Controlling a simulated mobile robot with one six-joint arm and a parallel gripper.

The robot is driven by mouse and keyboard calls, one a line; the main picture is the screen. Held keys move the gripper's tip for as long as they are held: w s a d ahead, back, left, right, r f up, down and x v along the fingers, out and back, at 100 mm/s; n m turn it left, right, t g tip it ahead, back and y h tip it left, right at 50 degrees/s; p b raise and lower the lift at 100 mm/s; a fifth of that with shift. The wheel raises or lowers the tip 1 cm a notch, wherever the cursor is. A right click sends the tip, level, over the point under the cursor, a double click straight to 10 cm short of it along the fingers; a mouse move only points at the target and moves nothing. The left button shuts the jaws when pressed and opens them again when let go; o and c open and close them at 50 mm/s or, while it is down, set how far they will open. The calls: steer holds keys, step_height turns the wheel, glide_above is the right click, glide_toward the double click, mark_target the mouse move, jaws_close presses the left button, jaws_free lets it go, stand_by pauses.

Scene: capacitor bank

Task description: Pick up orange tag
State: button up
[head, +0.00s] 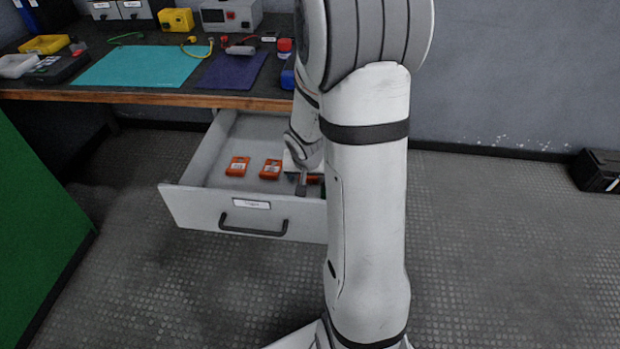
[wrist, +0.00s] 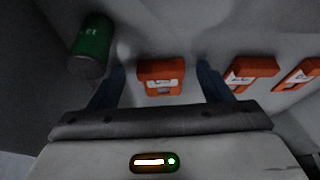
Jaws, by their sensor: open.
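Two orange tags lie in the open drawer (head: 190,200) in the head view, a left one (head: 237,166) and a middle one (head: 270,169). A third orange tag (head: 314,179) is mostly hidden behind my gripper (head: 303,186). In the wrist view my gripper (wrist: 160,84) is open, and one orange tag (wrist: 160,76) appears between its two fingers, with a gap on each side. Two more orange tags (wrist: 250,72) (wrist: 298,75) lie to the right of the fingers. I cannot tell how far above the tag the fingertips are.
A green cylinder (wrist: 91,45) stands beside the left finger in the wrist view. The drawer front with its black handle (head: 253,227) faces the robot. The workbench (head: 150,98) above holds a teal mat (head: 140,66) and several tools.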

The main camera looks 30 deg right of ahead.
mark_target(308, 178)
steer(key=shift+r, duration=0.1)
steer(key=shift+c, duration=0.5)
steer(key=c, duration=1)
steer(key=shift+o, duration=0.2)
step_height(308, 178, up, 10)
steer(key=p, duration=0.5)
steer(key=shift+p, duration=0.3)
